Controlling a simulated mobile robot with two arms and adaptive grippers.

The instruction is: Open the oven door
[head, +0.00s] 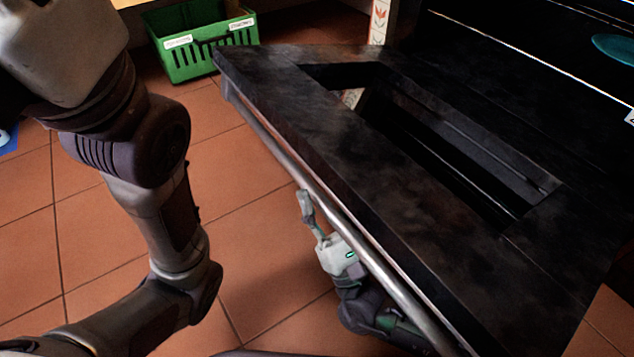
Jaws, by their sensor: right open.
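The oven door (400,170) is a dark, mottled panel with a rectangular window opening. It stands swung out from the dark oven body at the right; its exact angle is hard to tell. A long metal handle bar (290,160) runs along its outer edge. My right gripper (312,212) is open beside the handle, on the floor side of it. One finger shows clearly, close to the bar; the rest is partly hidden by the bar and door edge. I cannot tell if it touches. My left arm fills the left side, but its gripper is out of view.
A green crate (200,62) with white labels stands on the tiled floor (250,185) beyond the door's far corner. A pale post with a floral pattern (380,20) rises behind the door. A teal object (614,48) is at the upper right. Floor left of the handle is clear.

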